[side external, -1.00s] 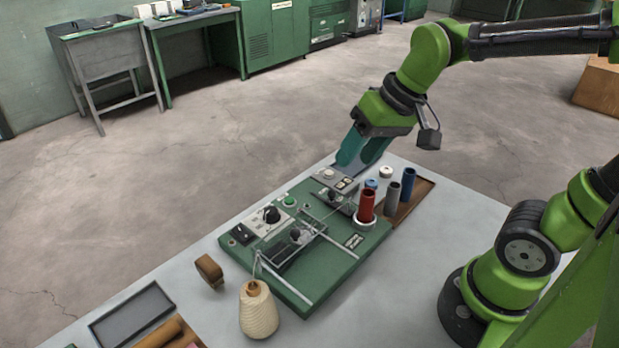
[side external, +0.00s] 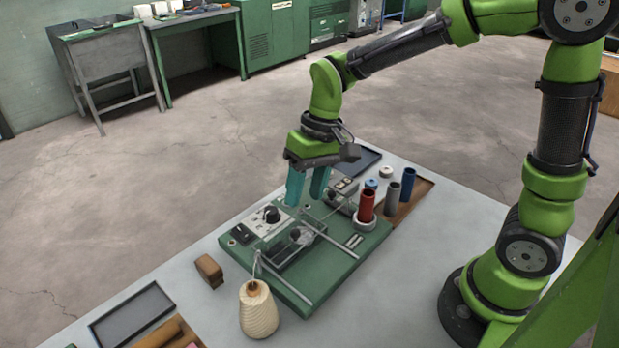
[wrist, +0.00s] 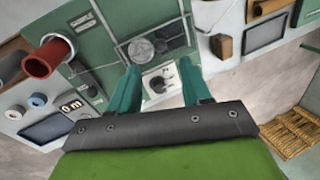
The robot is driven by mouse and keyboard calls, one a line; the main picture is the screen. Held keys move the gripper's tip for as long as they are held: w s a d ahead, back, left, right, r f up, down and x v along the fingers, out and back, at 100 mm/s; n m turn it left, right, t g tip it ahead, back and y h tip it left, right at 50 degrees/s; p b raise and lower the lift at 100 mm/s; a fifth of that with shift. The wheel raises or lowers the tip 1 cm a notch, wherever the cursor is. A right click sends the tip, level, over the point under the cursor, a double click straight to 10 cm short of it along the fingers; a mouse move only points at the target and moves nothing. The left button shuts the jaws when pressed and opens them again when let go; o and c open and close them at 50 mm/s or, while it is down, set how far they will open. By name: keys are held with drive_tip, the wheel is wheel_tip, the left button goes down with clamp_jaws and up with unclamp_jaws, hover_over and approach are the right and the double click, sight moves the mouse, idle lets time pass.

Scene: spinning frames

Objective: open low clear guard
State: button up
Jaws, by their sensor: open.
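The low clear guard (side external: 301,237) appears as a see-through cover with thin pale edges over the rollers of the green machine bed (side external: 345,262). It looks lowered, though its edges are hard to make out. In the wrist view the guard (wrist: 158,46) lies just beyond the fingertips. My gripper (side external: 306,197) is open and empty, pointing down above the far side of the machine. In the wrist view its two teal fingers (wrist: 160,70) stand apart on either side of the white control panel (wrist: 160,84) with a dark knob. The gripper appears apart from the guard.
A red bobbin (side external: 367,205) stands at the machine's right, with grey (side external: 392,198) and blue (side external: 408,184) ones behind. A yarn cone (side external: 258,309) stands at the near left, with thread rising from it. A brown block (side external: 209,270) and a dark tray (side external: 132,316) lie left.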

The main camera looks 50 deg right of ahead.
sight(296, 230)
drive_tip(key=x, duration=0.8)
clamp_jaws()
